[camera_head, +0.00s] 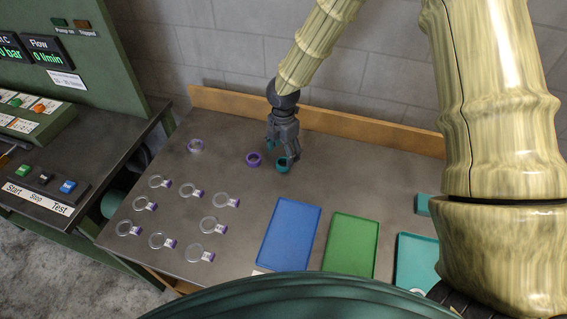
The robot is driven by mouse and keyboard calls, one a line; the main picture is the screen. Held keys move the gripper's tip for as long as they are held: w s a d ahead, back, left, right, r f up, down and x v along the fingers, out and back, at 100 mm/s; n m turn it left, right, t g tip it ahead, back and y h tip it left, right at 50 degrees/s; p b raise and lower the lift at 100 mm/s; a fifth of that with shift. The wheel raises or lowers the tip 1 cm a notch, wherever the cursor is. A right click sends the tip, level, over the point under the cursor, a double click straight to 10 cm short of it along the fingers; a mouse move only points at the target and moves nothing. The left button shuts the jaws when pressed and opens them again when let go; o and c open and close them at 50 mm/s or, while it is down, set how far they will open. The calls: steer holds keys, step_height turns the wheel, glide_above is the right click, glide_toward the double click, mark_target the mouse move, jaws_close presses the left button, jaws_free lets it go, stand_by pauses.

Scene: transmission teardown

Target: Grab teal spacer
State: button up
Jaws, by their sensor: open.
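A teal ring-shaped spacer (282,166) lies on the grey table near its back edge. A second small teal piece (271,145) shows just behind, partly hidden by my gripper. My gripper (283,152) points down with its fingers apart, right at these teal pieces. One finger is close beside the front teal ring; I cannot tell whether it touches it or whether the ring is between the fingers.
A purple ring (253,159) lies just left of my gripper, and a pale purple ring (196,146) farther left. Several clear rings with purple tabs (190,191) cover the left. Blue (290,235), green (350,245) and teal (416,262) trays line the front. A wooden ledge (350,131) runs behind.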

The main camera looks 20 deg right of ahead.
mark_target(283, 160)
steer(key=shift+f+p, duration=1.05)
steer(key=shift+f, duration=1.35)
steer(key=shift+c, duration=0.4)
steer(key=c, duration=1.1)
steer(key=shift+r, duration=0.1)
